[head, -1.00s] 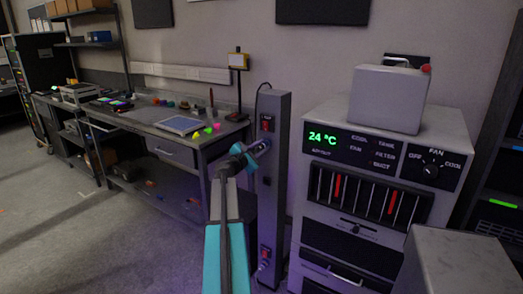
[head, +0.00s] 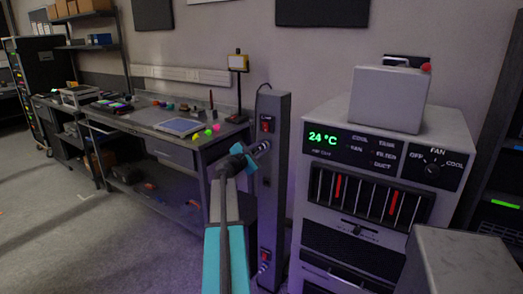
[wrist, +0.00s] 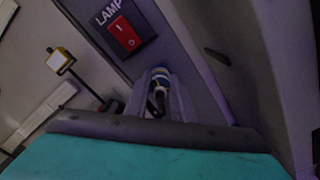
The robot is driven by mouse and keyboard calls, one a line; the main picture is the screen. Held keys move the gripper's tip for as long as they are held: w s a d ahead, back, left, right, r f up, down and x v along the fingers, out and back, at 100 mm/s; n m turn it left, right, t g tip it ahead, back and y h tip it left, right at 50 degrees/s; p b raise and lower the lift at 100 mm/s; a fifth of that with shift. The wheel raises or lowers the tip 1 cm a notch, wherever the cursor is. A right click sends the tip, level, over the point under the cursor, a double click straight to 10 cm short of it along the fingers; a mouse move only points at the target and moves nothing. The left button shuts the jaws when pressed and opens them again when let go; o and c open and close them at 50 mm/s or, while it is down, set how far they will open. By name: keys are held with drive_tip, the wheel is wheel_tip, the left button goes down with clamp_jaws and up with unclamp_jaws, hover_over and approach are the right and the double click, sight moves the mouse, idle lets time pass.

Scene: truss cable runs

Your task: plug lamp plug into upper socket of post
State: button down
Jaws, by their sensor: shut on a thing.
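The grey post (head: 272,190) stands upright between the workbench and the white cabinet. Its upper red switch (head: 267,124) shows in the wrist view under the label LAMP (wrist: 124,33). My gripper (head: 246,158) is at the post's face just below that switch. In the wrist view its grey fingers are shut on the lamp plug (wrist: 160,79), which has a blue and white end against or very near the post. The upper socket is hidden behind the plug and fingers, so I cannot tell how deep the plug sits.
A lower red switch (head: 265,254) is near the post's foot. The workbench (head: 170,127) with small coloured items and a yellow-topped lamp (head: 238,63) is at left. The white cabinet (head: 380,150) stands close on the right. The floor at left is clear.

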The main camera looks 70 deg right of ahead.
drive_tip(key=shift+m+b, duration=1.2)
drive_tip(key=shift+b, duration=0.65)
drive_tip(key=c, duration=1.4)
unclamp_jaws()
drive_tip(key=shift+d, duration=0.1)
drive_tip(key=shift+c, duration=0.2)
drive_tip(key=shift+v, duration=2.5)
